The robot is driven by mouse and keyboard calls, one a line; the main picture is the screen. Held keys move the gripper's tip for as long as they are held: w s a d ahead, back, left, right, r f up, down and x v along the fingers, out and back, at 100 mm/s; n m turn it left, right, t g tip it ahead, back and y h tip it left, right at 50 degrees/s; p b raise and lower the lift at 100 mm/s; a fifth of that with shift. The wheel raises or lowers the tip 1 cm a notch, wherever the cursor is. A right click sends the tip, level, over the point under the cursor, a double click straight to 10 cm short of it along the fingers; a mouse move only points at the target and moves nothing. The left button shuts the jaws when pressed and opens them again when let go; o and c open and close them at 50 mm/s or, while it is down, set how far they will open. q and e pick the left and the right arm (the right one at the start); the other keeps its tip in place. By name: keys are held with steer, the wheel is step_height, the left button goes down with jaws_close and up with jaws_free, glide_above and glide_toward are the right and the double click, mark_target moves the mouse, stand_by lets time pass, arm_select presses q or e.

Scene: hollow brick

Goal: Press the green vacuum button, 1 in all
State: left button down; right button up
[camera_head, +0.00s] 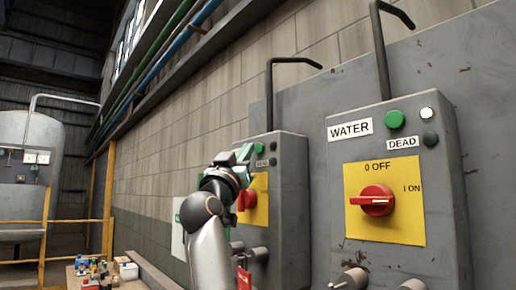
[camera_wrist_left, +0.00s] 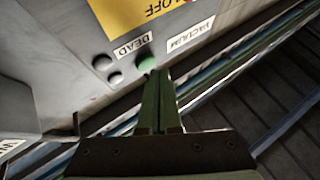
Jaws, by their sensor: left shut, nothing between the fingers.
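The green vacuum button (camera_wrist_left: 147,63) sits on a grey control box next to the VACUUM label (camera_wrist_left: 191,33) and the DEAD label (camera_wrist_left: 132,45), which appear upside down in the left wrist view. In the head view the button (camera_head: 259,147) is on the farther box. My left gripper (camera_head: 245,152) is shut and empty, with its green fingers pointing at that box's upper part. In the left wrist view its fingertips (camera_wrist_left: 159,74) are right beside the button; I cannot tell whether they touch it. My right gripper is not in view.
The nearer WATER box (camera_head: 363,128) has its own green button (camera_head: 394,119) and a red rotary switch (camera_head: 372,200) on a yellow plate. Another red switch (camera_head: 246,199) is on the farther box, close to my left gripper. Bent pipes rise above both boxes.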

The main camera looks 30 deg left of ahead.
arm_select(q)
steer(key=shift+w+d, duration=0.1)
steer(key=shift+w, duration=0.15)
steer(key=shift+w+d+p, duration=0.15)
steer(key=shift+w+p, duration=0.25)
steer(key=shift+p, duration=0.05)
stand_by(0.6)
stand_by(0.4)
steer(key=shift+s+a+b, duration=0.3)
steer(key=shift+s+b, duration=0.15)
steer(key=shift+s, duration=0.3)
steer(key=s, duration=0.1)
steer(key=s+a+b, duration=0.1)
steer(key=s, duration=0.1)
steer(key=s+a+b, duration=0.1)
steer(key=shift+s, duration=0.35)
